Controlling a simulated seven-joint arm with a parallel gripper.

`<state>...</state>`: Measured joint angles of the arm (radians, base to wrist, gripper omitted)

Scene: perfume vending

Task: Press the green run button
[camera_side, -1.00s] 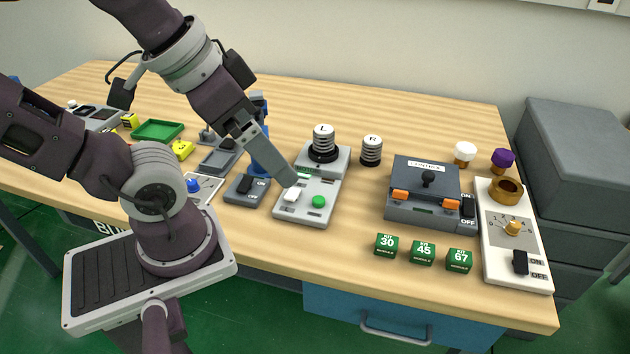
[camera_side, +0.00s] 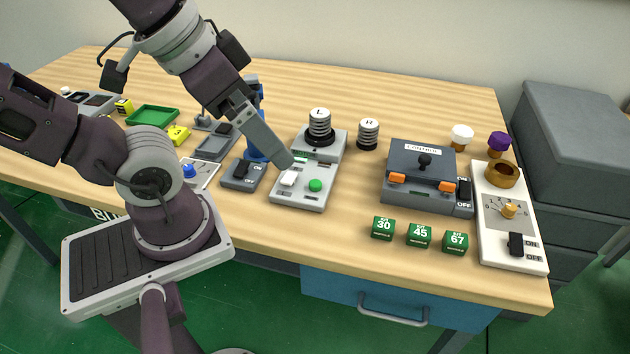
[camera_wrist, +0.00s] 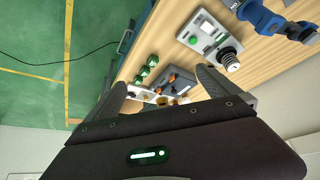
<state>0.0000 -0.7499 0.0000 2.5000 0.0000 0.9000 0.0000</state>
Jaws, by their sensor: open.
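The green run button (camera_side: 316,185) sits on a light grey panel (camera_side: 300,202), to the right of a white button (camera_side: 288,178). My gripper (camera_side: 285,162) is above the panel's left side, close to the white button and up and left of the green one. In the wrist view the gripper (camera_wrist: 160,85) has its two fingers spread wide with nothing between them. The grey panel also shows there (camera_wrist: 203,30), with the green button (camera_wrist: 205,27) small on it. Whether a fingertip touches the panel is hard to tell.
A coil marked L (camera_side: 320,125) stands behind the buttons. A switch box (camera_side: 243,172) is left, the dark control box (camera_side: 425,175) right. Green cubes (camera_side: 419,235) line the front. Bare table lies between panel and control box.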

